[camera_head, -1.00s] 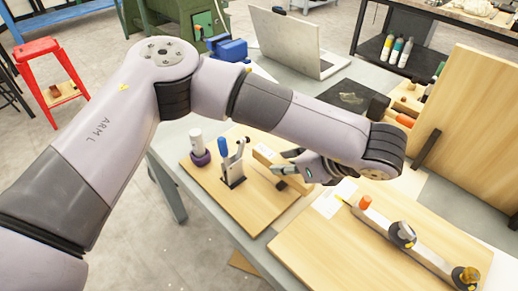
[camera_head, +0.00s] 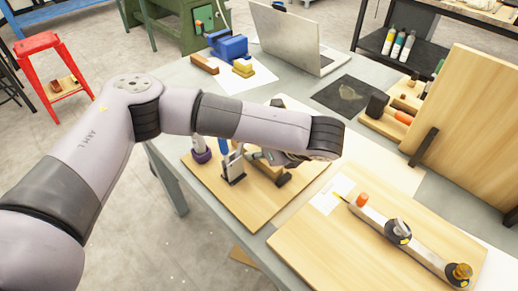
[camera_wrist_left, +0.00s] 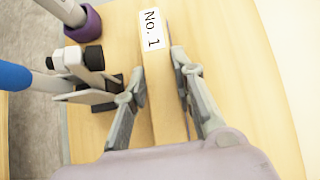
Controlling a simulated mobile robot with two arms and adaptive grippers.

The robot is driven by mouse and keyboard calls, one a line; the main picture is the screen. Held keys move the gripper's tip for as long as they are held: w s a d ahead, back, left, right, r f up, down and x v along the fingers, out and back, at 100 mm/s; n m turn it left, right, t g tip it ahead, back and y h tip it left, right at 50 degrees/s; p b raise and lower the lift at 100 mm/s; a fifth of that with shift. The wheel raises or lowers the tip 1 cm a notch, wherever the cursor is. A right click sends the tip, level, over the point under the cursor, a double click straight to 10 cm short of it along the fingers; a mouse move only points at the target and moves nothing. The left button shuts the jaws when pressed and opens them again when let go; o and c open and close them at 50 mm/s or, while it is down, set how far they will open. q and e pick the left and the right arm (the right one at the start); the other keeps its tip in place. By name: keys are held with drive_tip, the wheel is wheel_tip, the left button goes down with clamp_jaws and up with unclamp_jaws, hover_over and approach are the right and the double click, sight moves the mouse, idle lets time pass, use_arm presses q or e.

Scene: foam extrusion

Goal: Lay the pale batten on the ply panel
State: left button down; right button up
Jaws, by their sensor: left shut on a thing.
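The pale batten (camera_wrist_left: 160,85), a light wooden strip with a white "No. 1" label, lies between the fingers of my left gripper (camera_wrist_left: 158,68) in the left wrist view. The gripper is shut on it. In the head view the left gripper (camera_head: 265,163) is over the left board (camera_head: 262,207), and only a small part of the batten (camera_head: 267,171) shows below it. I cannot tell whether the batten touches the board. A flat pale ply panel (camera_head: 335,250) lies at the front right of the bench. My right gripper is not in view.
A tool stand with a blue-handled tool (camera_head: 223,147) and a purple-based bottle (camera_head: 199,150) stand close left of the gripper. A bar with knobs (camera_head: 425,254) lies on the right panel. A large board (camera_head: 470,130) stands upright behind it. The right panel's left part is clear.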

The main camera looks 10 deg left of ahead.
use_arm(q)
drive_tip(key=shift+f, duration=0.2)
drive_tip(key=c, duration=1.3)
unclamp_jaws()
drive_tip(key=shift+c, duration=0.2)
drive_tip(key=shift+r, duration=0.15)
drive_tip(key=shift+r, duration=0.2)
drive_tip(key=v, duration=1.1)
drive_tip(key=shift+s+d+r, duration=0.2)
drive_tip(key=shift+d, duration=0.15)
